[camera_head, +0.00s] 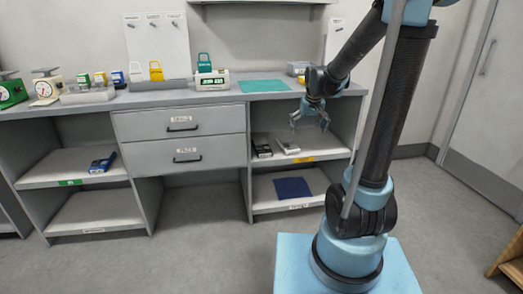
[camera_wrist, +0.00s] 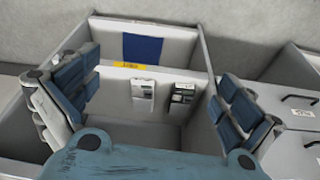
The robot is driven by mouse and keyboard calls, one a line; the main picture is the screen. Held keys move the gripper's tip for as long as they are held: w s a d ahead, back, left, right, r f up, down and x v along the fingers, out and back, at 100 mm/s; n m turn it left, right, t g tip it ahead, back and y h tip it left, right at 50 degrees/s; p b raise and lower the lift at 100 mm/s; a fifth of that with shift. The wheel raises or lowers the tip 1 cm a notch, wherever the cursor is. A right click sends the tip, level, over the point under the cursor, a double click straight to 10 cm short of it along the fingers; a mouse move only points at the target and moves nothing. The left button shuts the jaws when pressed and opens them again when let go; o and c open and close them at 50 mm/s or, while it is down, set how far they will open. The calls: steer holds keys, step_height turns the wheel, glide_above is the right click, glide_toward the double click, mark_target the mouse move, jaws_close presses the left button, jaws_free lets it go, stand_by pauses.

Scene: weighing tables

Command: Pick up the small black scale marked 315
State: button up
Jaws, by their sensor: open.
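A small black scale (camera_head: 262,150) lies on the upper shelf of the right-hand open bay, beside a light grey scale (camera_head: 288,146). In the wrist view the black scale (camera_wrist: 182,97) is on the drawer side and the light grey scale (camera_wrist: 143,95) is left of it. They are a small gap apart. No number on either can be read. My gripper (camera_head: 309,118) is open and empty, in front of and above that shelf. In the wrist view its spread fingers (camera_wrist: 160,88) stand either side of both scales, touching neither.
A yellow label (camera_head: 303,159) marks the shelf's front edge. A dark blue mat (camera_head: 293,188) lies on the lower shelf. The countertop (camera_head: 215,98) overhangs the bay, and drawers (camera_head: 180,124) close its left side. A blue device (camera_head: 102,163) lies on the left bay's shelf.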

steer(key=w+a+f, duration=0.4)
steer(key=w, duration=0.3)
steer(key=w+a+f, duration=0.4)
steer(key=w+a, duration=0.1)
steer(key=w, duration=0.3)
steer(key=n+y, duration=0.1)
steer(key=n, duration=0.1)
glide_toward(262, 144)
steer(key=shift+t, duration=0.4)
steer(key=s+d+f, duration=0.1)
steer(key=s, duration=0.2)
steer(key=s+f, duration=0.2)
steer(key=s, duration=0.1)
steer(key=s+d+f, duration=0.1)
steer(key=s+f, duration=0.1)
steer(key=s, duration=0.1)
steer(key=shift+s+d+f, duration=0.2)
steer(key=shift+d+f, duration=0.05)
steer(key=shift+d, duration=0.1)
steer(key=w+a, duration=0.1)
steer(key=w, duration=0.2)
steer(key=w+a, duration=0.1)
steer(key=w, duration=0.3)
steer(key=w+a, duration=0.1)
steer(key=w, duration=0.3)
steer(key=shift+a, duration=0.3)
steer(key=shift+x, duration=2.55)
steer(key=c, duration=1.4)
